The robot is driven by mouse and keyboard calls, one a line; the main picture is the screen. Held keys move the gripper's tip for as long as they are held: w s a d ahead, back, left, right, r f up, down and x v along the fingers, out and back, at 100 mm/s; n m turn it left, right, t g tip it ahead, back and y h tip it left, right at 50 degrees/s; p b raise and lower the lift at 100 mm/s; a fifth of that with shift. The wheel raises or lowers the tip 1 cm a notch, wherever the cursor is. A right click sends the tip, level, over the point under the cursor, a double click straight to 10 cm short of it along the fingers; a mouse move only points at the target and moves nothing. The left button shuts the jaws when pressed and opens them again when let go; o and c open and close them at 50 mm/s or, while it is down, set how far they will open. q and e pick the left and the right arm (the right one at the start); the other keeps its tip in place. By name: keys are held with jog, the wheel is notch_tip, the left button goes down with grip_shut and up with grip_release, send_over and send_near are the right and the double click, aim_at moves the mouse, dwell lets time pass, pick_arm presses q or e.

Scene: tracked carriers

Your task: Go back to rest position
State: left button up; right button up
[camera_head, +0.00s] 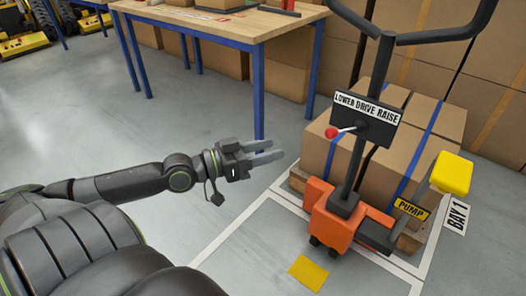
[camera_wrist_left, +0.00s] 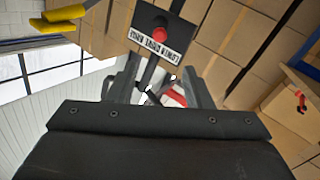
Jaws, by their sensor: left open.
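My left arm reaches in from the left in the head view, and its gripper (camera_head: 278,151) is open and empty above the grey floor. In the left wrist view the two fingers of the gripper (camera_wrist_left: 160,72) stand apart with nothing held between them. The gripper is to the left of the orange pallet jack (camera_head: 335,222), apart from it in the picture. The jack's sign (camera_head: 366,107), reading LOWER DRIVE RAISE, has a red-knobbed lever (camera_head: 332,132). The sign also shows beyond the fingers in the left wrist view (camera_wrist_left: 157,37). My right gripper is not in view.
Taped cartons (camera_head: 408,140) sit on a wooden pallet (camera_head: 298,180) behind the jack, by the BAY 1 label (camera_head: 456,218). A yellow pump pedal (camera_head: 451,173) stands at the right. A blue-legged workbench (camera_head: 235,24) is behind. Floor left of the jack is clear.

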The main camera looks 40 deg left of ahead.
pick_arm(q)
jog(key=shift+s+a, duration=0.1)
jog(key=shift+s, duration=0.2)
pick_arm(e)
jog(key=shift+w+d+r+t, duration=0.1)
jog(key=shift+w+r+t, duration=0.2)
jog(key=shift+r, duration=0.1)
